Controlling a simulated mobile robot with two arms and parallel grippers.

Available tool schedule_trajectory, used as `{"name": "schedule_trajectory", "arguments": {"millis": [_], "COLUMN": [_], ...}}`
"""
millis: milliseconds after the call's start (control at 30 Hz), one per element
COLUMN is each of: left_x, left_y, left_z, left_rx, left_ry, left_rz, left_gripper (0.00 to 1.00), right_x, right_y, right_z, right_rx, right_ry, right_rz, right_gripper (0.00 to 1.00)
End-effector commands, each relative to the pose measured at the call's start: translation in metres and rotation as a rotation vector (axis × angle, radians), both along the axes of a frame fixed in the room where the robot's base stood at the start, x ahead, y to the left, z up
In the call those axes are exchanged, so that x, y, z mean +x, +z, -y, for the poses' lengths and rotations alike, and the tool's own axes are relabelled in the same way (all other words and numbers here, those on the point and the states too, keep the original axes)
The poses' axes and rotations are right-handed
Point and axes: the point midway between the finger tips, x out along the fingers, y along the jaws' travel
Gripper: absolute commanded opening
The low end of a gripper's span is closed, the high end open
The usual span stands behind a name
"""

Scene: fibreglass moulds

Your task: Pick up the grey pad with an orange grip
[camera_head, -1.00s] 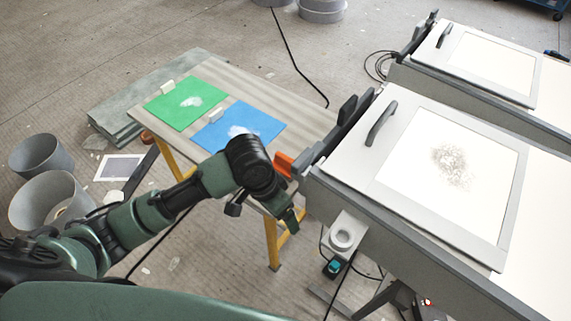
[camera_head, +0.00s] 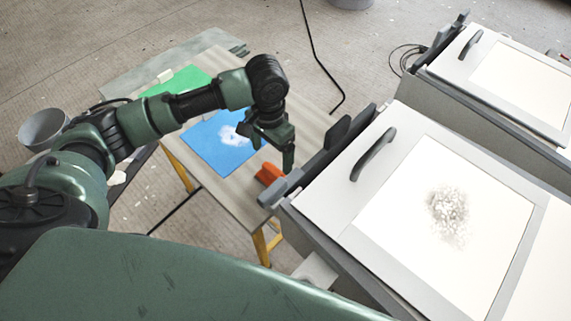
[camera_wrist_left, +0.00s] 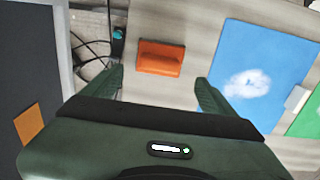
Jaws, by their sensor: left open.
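The orange grip (camera_head: 268,173) lies near the right edge of the wooden table, beside the nearer mould. In the left wrist view the orange grip (camera_wrist_left: 160,58) shows whole as a block with a raised ridge. I cannot make out the grey pad under it. My left gripper (camera_head: 280,150) points down above the table, just beyond the orange grip in the head view. In the left wrist view its fingers (camera_wrist_left: 160,85) are apart, with the grip framed ahead between them and nothing held. My right gripper is not in view.
The table (camera_head: 235,192) also bears a blue sheet (camera_head: 212,150) and a green sheet (camera_head: 180,80), both with pale powder. The nearer mould (camera_head: 345,200), with a black handle (camera_head: 373,153), stands close to the right. A grey bucket (camera_head: 42,128) stands on the floor.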

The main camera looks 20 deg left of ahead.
Motion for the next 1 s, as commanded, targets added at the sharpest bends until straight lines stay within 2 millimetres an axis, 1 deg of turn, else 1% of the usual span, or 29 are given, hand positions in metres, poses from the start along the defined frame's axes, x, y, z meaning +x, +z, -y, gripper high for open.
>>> {"name": "schedule_trajectory", "arguments": {"millis": [167, 333, 433, 500, 600, 700, 867, 900, 967, 1000], "left_x": [0.000, -0.001, -0.002, -0.002, -0.002, -0.002, -0.002, -0.002, -0.002, -0.002], "left_y": [-0.016, -0.036, -0.051, -0.062, -0.073, -0.077, -0.077, -0.077, -0.077, -0.077], "left_z": [-0.001, 0.000, 0.000, 0.000, 0.000, -0.001, 0.000, 0.000, 0.000, 0.000], "left_rx": [0.002, 0.001, 0.002, 0.002, 0.001, 0.002, 0.002, 0.002, 0.002, 0.002], "left_ry": [0.001, 0.000, 0.001, 0.002, 0.000, 0.000, -0.001, -0.001, -0.001, -0.001], "left_rz": [-0.003, -0.003, -0.003, -0.002, -0.001, 0.000, 0.001, 0.001, 0.001, 0.001], "left_gripper": [0.87, 0.87, 0.87, 0.87, 0.87, 0.87, 0.87, 0.84, 0.68, 0.57], "right_x": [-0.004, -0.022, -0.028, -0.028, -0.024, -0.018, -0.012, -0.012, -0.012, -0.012], "right_y": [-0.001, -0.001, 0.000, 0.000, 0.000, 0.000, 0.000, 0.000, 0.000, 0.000], "right_z": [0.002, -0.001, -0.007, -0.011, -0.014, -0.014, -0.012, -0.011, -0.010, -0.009], "right_rx": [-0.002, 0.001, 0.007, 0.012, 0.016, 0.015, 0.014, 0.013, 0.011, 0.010], "right_ry": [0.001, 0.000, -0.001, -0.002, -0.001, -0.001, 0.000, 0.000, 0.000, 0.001], "right_rz": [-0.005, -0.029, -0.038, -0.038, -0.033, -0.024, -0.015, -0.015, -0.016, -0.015], "right_gripper": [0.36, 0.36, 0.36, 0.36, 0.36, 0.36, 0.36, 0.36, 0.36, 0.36]}}
